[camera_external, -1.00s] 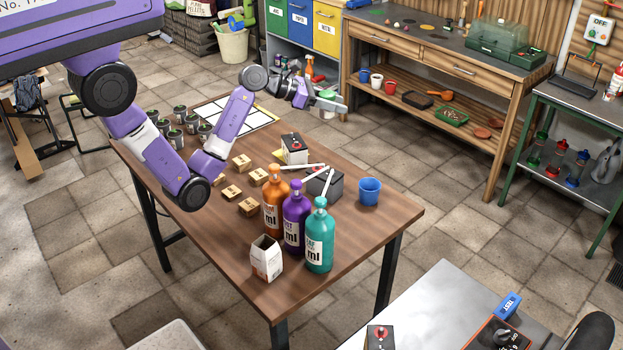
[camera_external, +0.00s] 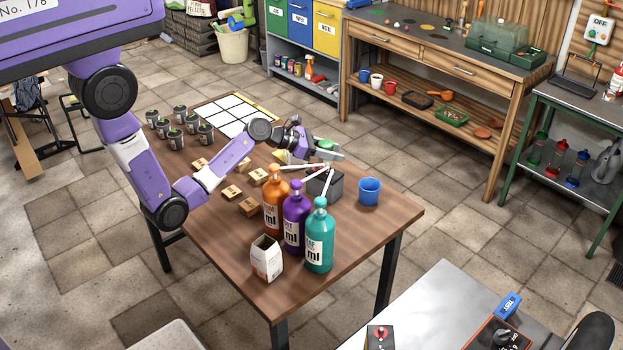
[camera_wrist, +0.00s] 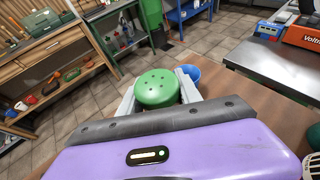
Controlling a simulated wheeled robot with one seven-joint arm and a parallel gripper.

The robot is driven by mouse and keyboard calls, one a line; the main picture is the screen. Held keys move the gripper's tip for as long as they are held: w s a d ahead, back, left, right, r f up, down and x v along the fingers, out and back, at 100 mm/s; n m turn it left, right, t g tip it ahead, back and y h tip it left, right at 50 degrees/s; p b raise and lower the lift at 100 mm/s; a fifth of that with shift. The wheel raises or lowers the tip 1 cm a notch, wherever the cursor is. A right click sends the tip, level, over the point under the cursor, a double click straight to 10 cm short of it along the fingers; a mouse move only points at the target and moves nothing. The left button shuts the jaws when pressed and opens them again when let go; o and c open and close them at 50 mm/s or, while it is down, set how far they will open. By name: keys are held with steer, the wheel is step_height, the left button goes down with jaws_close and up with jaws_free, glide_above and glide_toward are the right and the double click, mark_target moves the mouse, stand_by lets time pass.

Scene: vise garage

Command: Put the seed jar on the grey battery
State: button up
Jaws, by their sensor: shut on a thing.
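The seed jar has a round green lid with dark holes. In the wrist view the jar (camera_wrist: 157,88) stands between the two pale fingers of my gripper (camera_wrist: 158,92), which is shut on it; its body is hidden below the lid. In the external view the jar (camera_external: 325,144) shows small at the end of my gripper (camera_external: 328,150), low above the far right part of the wooden table. The pale grey battery with a black top and red knob, seen earlier on this table, is now hidden behind my wrist and gripper. I cannot tell whether the jar touches anything.
Orange, purple (camera_external: 296,220) and teal bottles, a white carton (camera_external: 266,259), small wooden blocks (camera_external: 249,207), several dark cans and a white grid sheet (camera_external: 232,115) occupy the table.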

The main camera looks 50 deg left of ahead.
steer(key=shift+f, duration=0.55)
steer(key=shift+f, duration=0.45)
steer(key=shift+f, duration=0.15)
steer(key=o, duration=1.4)
steer(key=shift+c, duration=0.2)
steer(key=shift+r, duration=0.3)
steer(key=v, duration=1.2)
steer(key=shift+r, duration=0.25)
